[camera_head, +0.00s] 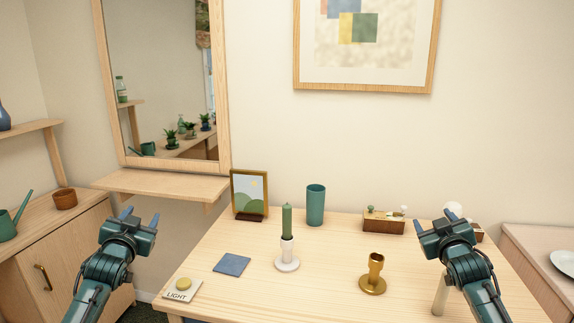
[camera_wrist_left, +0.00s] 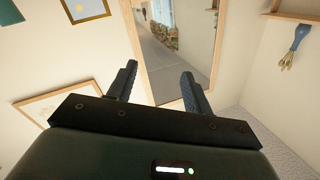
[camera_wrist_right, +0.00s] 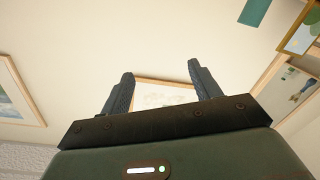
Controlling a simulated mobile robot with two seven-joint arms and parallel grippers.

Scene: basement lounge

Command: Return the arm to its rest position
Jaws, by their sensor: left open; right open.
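My left gripper (camera_head: 139,217) is raised at the left of the head view, left of the table and in front of the wall shelf. Its two fingers also show apart in the left wrist view (camera_wrist_left: 160,85), with nothing between them. My right gripper (camera_head: 449,215) is raised over the right side of the table. Its fingers are also apart and empty in the right wrist view (camera_wrist_right: 160,85). Neither gripper touches any object that I can see. The right gripper and arm partly hide things behind them on the table.
The wooden table (camera_head: 325,300) holds a green candle (camera_head: 287,220) in a white holder (camera_head: 288,262), a brass candlestick (camera_head: 373,275), a teal cup (camera_head: 315,205), a blue coaster (camera_head: 232,263), a picture frame (camera_head: 249,193) and a LIGHT button (camera_head: 183,285). A wall shelf (camera_head: 160,184) and mirror stand at left.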

